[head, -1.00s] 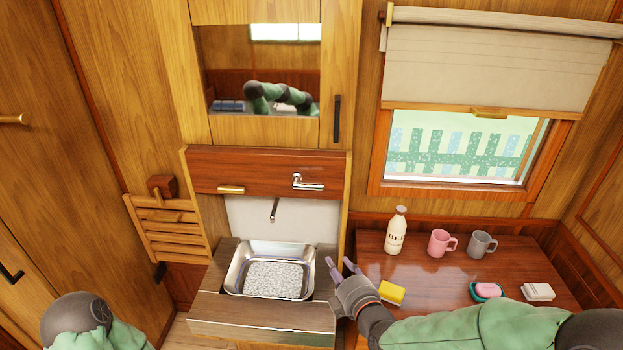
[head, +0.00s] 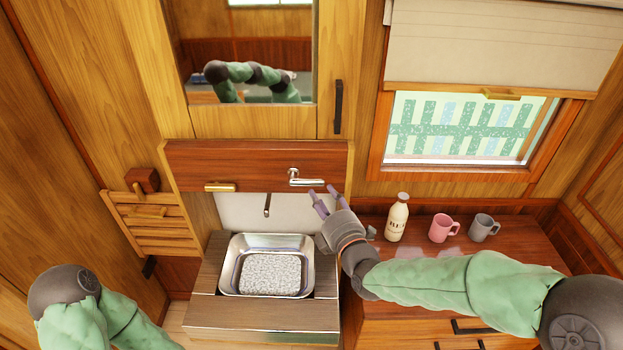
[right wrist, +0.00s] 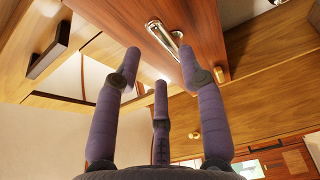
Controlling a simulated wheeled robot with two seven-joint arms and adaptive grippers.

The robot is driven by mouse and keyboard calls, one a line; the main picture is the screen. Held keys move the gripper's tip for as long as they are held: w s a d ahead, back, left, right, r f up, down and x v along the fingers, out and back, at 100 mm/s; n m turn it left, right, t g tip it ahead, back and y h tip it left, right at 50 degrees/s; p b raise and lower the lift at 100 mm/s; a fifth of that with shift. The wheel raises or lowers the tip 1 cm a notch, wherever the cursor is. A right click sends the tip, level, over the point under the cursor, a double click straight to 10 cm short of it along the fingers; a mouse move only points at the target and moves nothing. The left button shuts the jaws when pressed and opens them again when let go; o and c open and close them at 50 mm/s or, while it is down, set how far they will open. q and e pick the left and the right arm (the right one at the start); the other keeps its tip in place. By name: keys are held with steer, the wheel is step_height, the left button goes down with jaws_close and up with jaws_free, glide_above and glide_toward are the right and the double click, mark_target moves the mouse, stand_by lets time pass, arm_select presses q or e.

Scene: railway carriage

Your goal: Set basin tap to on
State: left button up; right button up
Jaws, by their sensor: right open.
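The basin tap's silver lever (head: 306,180) is on the red-brown wooden panel above the basin, pointing right in the head view. The spout (head: 267,205) hangs below that panel over the steel basin (head: 228,268). No water shows under the spout. My right gripper (head: 325,194) is open and empty, just below and right of the lever. In the right wrist view the lever (right wrist: 164,38) lies beyond the spread fingers (right wrist: 160,75), apart from them as far as I can tell. My left gripper is out of view; only my left arm shows at lower left.
A brass handle (head: 220,187) sits on the same panel, left of the lever. A mirror (head: 250,60) is above. A bottle (head: 397,218), a pink mug (head: 443,228) and a grey mug (head: 483,228) stand on the table to the right. A slatted wooden rack (head: 148,222) is at left.

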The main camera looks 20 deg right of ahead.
mark_target(314, 183)
steer(key=w, duration=0.5)
steer(key=w+a, duration=0.1)
steer(key=w, duration=0.1)
steer(key=shift+w, duration=0.35)
jaws_close()
